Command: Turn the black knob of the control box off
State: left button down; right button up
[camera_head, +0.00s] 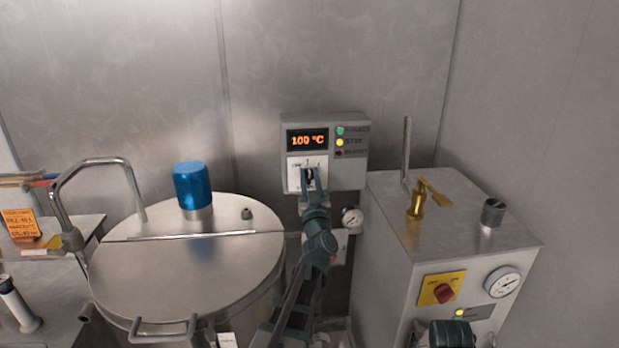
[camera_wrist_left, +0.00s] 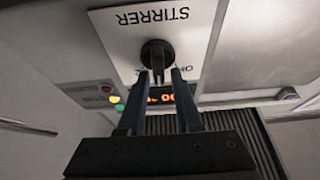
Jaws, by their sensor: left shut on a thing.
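The grey control box (camera_head: 350,122) is on the back wall, with an orange display reading 100 °C. Its black knob (camera_wrist_left: 157,53) sits on a white plate (camera_wrist_left: 200,22) marked STIRRER, upside down in the left wrist view. In the head view the plate (camera_head: 295,164) is partly covered by my gripper. My left gripper (camera_head: 311,175) reaches up to the knob from below. In the left wrist view its two fingers (camera_wrist_left: 157,76) are shut on the knob's grip, one on each side. The knob's exact setting is hard to read.
A steel kettle (camera_head: 150,270) with a blue cap (camera_head: 192,184) stands at left. A steel cabinet (camera_head: 385,245) with a brass valve (camera_head: 416,204), red switch (camera_head: 444,293) and gauge (camera_head: 503,282) stands at right. A small gauge (camera_head: 352,218) is below the control box.

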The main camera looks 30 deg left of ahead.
pick_arm(q)
jog(key=shift+f+n, duration=0.1)
jog(key=shift+n, duration=0.3)
jog(key=n+g+y, duration=0.1)
jog(key=n, duration=0.2)
jog(key=n+g+y, duration=0.1)
jog(key=n, duration=0.2)
jog(key=shift+a+g+p, duration=0.1)
jog(key=shift+g+p, duration=0.3)
jog(key=shift+s+a+f+n+g+y+p, duration=0.1)
jog(key=shift+n+g+y+p, duration=0.35)
jog(key=shift+n, duration=0.9)
jog(key=shift+s+a+n+g+y+p, duration=0.15)
jog(key=shift+n+g, duration=0.5)
jog(key=shift+n, duration=0.7)
jog(key=shift+d+n, duration=0.1)
jog(key=shift+n, duration=0.2)
jog(key=shift+w, duration=0.1)
jog(key=c, duration=0.9)
grip_release()
jog(key=shift+f, duration=0.1)
jog(key=shift+o, duration=0.2)
jog(key=b+v, duration=0.3)
jog(key=v, duration=1)
jog(key=shift+d, duration=0.4)
jog(key=shift+f, duration=0.1)
